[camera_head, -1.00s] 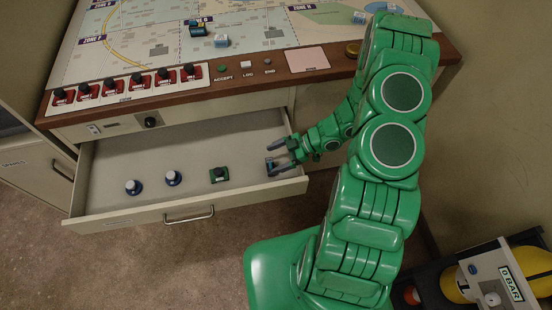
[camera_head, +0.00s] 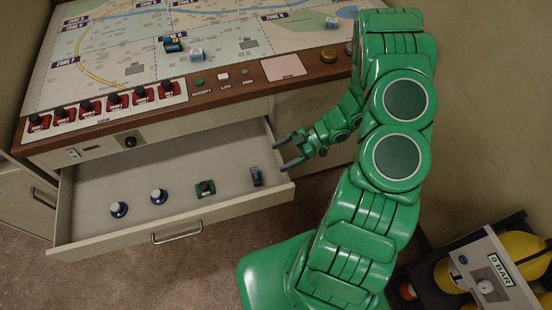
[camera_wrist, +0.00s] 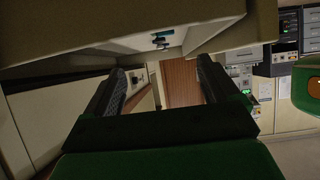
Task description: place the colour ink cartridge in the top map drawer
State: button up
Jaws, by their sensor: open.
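The top map drawer (camera_head: 160,232) is pulled open under the console. A small dark blue block, which looks like the colour ink cartridge (camera_head: 256,176), stands on the drawer floor near its right end. My gripper (camera_head: 281,155) is open and empty, just above and right of the cartridge and apart from it, near the drawer's right wall. In the wrist view my two fingers (camera_wrist: 160,68) are spread with nothing between them. Small dark and blue items show beyond them against a pale surface, too small to name.
Two blue-and-white round items (camera_head: 158,196) and a green-and-black item (camera_head: 205,188) stand in the drawer, left of the cartridge. The map console (camera_head: 200,75) lies above, with red switches along its edge. A case with yellow cylinders (camera_head: 490,275) is at lower right.

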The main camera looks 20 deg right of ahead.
jog(key=shift+v, duration=1.3)
